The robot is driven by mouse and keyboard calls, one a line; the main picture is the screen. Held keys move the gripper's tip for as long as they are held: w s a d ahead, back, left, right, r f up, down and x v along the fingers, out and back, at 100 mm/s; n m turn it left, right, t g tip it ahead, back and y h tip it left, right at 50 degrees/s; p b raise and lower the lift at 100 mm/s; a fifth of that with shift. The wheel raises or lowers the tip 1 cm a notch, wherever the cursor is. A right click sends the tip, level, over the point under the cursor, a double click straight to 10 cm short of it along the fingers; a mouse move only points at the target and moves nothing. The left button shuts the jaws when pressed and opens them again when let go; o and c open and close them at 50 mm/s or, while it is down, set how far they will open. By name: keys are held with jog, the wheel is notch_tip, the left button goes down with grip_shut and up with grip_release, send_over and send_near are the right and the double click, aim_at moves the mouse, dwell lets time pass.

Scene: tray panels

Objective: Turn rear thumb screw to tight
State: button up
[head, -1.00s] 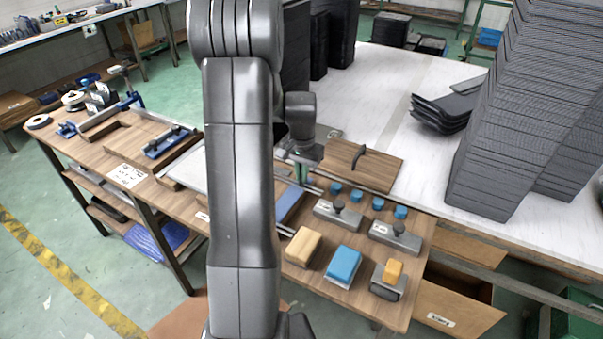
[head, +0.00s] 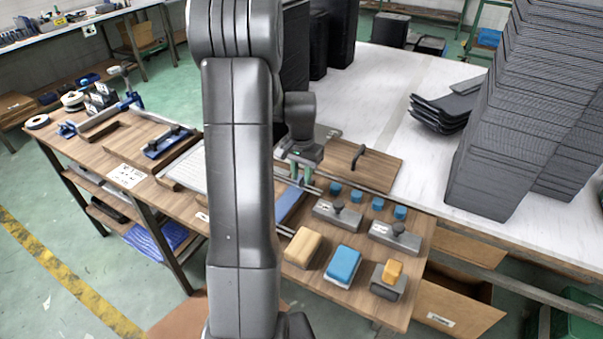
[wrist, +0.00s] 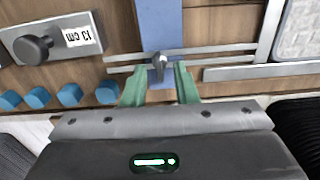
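A small grey metal thumb screw (wrist: 158,65) sits on a metal rail where it crosses a blue strip (wrist: 158,22), in the wrist view. Its wing looks roughly upright in that picture. My gripper (wrist: 159,72) has two green fingers, spread apart, one on each side of the screw. Neither finger visibly touches it. The head view shows my gripper (head: 303,172) pointing down over the rails beside the blue strip (head: 290,204). The thumb screw cannot be made out there. I cannot tell from these frames how tight it is.
Several blue knobs (head: 378,203) and grey blocks with black knobs (head: 336,215) lie right of my gripper. A wooden board with a black handle (head: 362,165) lies behind. Yellow and blue blocks (head: 343,266) stand at the front. Tall black tray stacks (head: 520,110) rise at right.

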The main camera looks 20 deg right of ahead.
notch_tip(320, 180, up, 14)
dwell(0.5)
jog(key=shift+f, duration=0.15)
notch_tip(320, 180, down, 14)
jog(key=shift+r, duration=0.1)
dwell(0.4)
